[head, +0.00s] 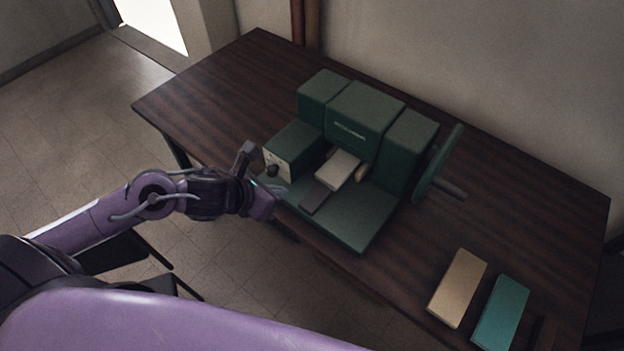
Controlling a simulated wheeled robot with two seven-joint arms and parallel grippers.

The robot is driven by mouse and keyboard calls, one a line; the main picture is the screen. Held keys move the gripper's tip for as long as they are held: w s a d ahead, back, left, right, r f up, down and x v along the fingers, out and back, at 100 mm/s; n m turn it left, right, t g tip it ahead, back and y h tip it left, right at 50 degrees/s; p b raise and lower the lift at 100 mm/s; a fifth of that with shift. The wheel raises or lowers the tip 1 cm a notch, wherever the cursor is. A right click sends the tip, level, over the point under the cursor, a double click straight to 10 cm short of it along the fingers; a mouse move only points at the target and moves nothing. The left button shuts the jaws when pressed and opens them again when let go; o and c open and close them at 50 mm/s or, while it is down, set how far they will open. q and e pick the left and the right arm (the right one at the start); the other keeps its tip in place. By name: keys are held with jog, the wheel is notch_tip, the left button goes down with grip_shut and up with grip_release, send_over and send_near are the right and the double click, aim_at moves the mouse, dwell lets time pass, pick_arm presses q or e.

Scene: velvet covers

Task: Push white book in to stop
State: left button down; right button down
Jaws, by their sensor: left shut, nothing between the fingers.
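The white book (338,170) lies flat in the middle channel of a dark green machine (365,118), below its head block. A flat dark grey piece (315,196) lies directly in front of the book. My left gripper (279,194) is shut and empty at the machine's front left edge, to the left of the grey piece and apart from the white book. Its fingertips are small and dark, partly lost against the green base. How far the book reaches under the head block is hidden. My right gripper is not in view.
The machine's left block (292,150) has a pale front panel with a dark knob, close to my left gripper. A green handwheel (437,165) with a handle sticks out right. A tan book (457,288) and a teal book (501,312) lie on the dark wooden table (540,215).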

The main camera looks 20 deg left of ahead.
pick_arm(q)
jog(key=m, duration=0.1)
jog(key=p, duration=0.3)
send_near(324, 183)
notch_tip(324, 183, down, 4)
jog(key=shift+w+d, duration=0.1)
jog(key=shift+d, duration=0.1)
jog(key=shift+w+d+r+p, duration=0.1)
jog(key=shift+w+d+p, duration=0.15)
jog(key=shift+w, duration=0.25)
jog(key=shift+w+d+r+p, duration=0.1)
jog(key=shift+w+d+p, duration=0.2)
jog(key=shift+w, duration=0.2)
jog(key=shift+w+d+f, duration=0.25)
jog(key=shift+w+d, duration=0.05)
jog(key=shift+w, duration=0.3)
